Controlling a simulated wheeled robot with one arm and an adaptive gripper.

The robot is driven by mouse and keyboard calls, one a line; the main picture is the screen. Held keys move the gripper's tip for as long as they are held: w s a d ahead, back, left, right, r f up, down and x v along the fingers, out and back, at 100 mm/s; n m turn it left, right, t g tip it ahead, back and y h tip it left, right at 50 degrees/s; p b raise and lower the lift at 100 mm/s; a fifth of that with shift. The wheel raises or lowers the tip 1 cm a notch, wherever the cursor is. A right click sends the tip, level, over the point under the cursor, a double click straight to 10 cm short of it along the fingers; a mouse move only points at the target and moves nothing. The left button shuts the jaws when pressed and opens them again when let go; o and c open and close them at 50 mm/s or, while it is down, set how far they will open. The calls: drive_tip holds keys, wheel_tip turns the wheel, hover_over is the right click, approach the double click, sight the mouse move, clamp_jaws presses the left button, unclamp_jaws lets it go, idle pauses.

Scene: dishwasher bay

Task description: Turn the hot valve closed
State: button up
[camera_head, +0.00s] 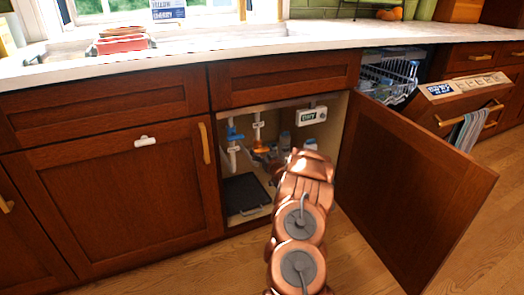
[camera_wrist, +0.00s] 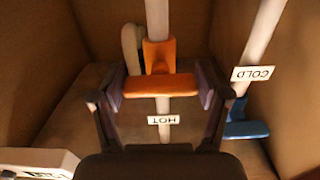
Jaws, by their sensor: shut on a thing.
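The hot valve has an orange body (camera_wrist: 158,52) on a white vertical pipe (camera_wrist: 157,15) and an orange bar handle (camera_wrist: 160,86). In the wrist view the handle lies straight across the pipe. My gripper (camera_wrist: 161,93) is shut on the handle, a finger at each end. A HOT tag (camera_wrist: 163,120), upside down in this view, hangs on the pipe below it. In the head view the orange valve (camera_head: 262,149) shows inside the open sink cabinet; my arm hides most of my gripper there.
The blue cold valve (camera_wrist: 246,130) with its COLD tag (camera_wrist: 253,73) stands beside it.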

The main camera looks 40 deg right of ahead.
drive_tip(key=o, duration=1.2)
drive_tip(key=shift+c, duration=0.2)
drive_tip(key=shift+s, duration=0.1)
drive_tip(key=v, duration=1.1)
drive_tip(key=shift+s+a, duration=0.2)
drive_tip(key=shift+s, duration=0.15)
drive_tip(key=shift+r, duration=0.1)
